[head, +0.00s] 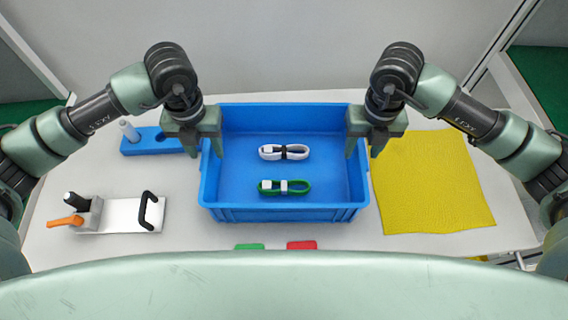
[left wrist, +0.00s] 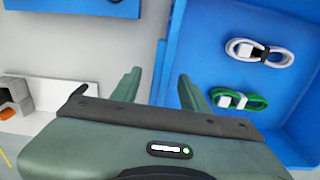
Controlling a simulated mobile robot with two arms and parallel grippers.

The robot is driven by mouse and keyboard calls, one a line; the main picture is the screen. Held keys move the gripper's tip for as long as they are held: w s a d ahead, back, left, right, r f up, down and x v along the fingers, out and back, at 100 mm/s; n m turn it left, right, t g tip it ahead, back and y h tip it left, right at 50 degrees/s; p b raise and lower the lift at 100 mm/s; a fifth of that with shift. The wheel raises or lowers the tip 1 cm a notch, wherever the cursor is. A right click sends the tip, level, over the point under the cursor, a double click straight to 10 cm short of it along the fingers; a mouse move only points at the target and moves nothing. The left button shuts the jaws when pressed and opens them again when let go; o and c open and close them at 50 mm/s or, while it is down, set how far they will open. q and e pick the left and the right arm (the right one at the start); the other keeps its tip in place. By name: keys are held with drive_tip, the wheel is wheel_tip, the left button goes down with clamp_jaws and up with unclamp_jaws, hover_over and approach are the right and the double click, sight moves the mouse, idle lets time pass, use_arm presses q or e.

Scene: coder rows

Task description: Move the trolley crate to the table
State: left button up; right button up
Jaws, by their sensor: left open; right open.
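The blue crate (head: 285,214) stands on the light grey table in the middle of the head view. A white cable bundle (head: 270,152) and a green cable bundle (head: 272,188) lie inside it. My left gripper (head: 205,150) is open at the crate's left wall. In the left wrist view its fingers (left wrist: 158,92) are apart, one on each side of that wall (left wrist: 160,68). My right gripper (head: 364,150) is open at the right wall, one finger over the inside and one outside. Whether any finger touches a wall cannot be told.
The table (head: 190,228) also bears a blue block with a peg (head: 150,142), a metal plate with a black handle (head: 118,215) and orange lever at left, and a yellow cloth (head: 435,190) at right. Green and red pieces (head: 301,245) lie at the front edge.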

use_arm(q)
drive_tip(key=shift+f, duration=0.3)
use_arm(e)
drive_tip(key=shift+f, duration=0.3)
use_arm(q)
clamp_jaws()
use_arm(e)
clamp_jaws()
use_arm(q)
drive_tip(key=shift+r, duration=0.1)
use_arm(e)
drive_tip(key=shift+r, duration=0.1)
idle(0.6)
